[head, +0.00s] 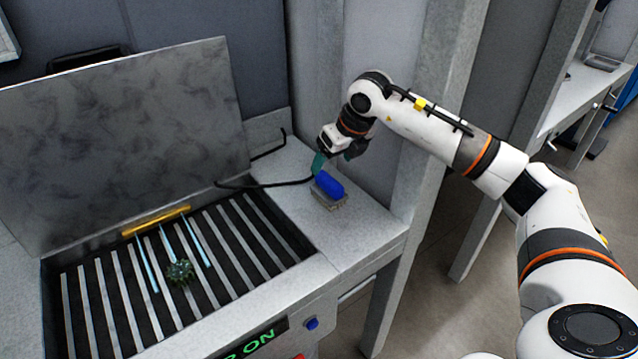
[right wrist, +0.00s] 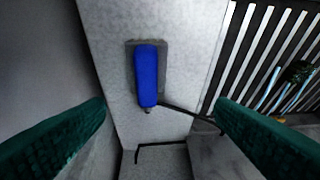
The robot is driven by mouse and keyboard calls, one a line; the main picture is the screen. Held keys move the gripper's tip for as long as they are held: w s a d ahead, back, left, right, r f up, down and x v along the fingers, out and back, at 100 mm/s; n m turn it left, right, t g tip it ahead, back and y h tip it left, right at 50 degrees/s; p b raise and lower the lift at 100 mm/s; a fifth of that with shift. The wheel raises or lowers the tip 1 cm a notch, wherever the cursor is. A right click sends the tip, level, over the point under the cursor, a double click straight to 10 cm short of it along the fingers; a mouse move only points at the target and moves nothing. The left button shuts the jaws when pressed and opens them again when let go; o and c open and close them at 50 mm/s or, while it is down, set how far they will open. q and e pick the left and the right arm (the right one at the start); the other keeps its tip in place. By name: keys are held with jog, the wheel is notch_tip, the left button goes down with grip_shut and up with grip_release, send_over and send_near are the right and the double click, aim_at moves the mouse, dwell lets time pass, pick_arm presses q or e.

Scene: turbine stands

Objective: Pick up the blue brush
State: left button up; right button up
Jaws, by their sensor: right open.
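The blue brush (head: 328,184) lies on the light grey ledge to the right of the slatted grate, its blue back up and grey bristles beneath. In the right wrist view the brush (right wrist: 147,75) lies ahead of the two green finger pads, nearly centred between them. My right gripper (head: 334,161) is just behind the brush in the head view, open and empty. The gap between its fingers (right wrist: 162,112) shows clear of the brush. I cannot tell its exact height above the ledge. My left gripper is not in view.
A black cable (head: 265,184) runs along the ledge close by the brush. The slatted grate (head: 105,290) holds a small green turbine-like part (head: 180,272) and light-blue strips. A grey raised panel (head: 120,135) stands behind it. A grey post (head: 425,150) rises right of the ledge.

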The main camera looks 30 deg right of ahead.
aim_at(330, 180)
jog(key=shift+w+d+f+h+b, duration=0.1)
jog(key=shift+d+f+h+b, duration=0.15)
jog(key=shift+d, duration=0.2)
jog(key=shift+w+d+f+h+b, duration=0.1)
jog(key=shift+d+f+h+b, duration=0.05)
jog(key=shift+d+f+b, duration=0.2)
jog(key=b+x, duration=0.2)
jog(key=x, duration=0.2)
jog(key=shift+s, duration=0.1)
jog(key=shift+w+f+b, duration=0.3)
jog(key=shift+f+b, duration=0.1)
jog(key=shift+f, duration=0.1)
jog(key=b+x, duration=0.2)
jog(key=x, duration=0.1)
jog(key=b+x, duration=0.1)
jog(key=x, duration=0.1)
jog(key=shift+s+a+f, duration=0.1)
jog(key=shift+s+a, duration=0.05)
jog(key=shift+a, duration=0.1)
jog(key=shift+f, duration=0.2)
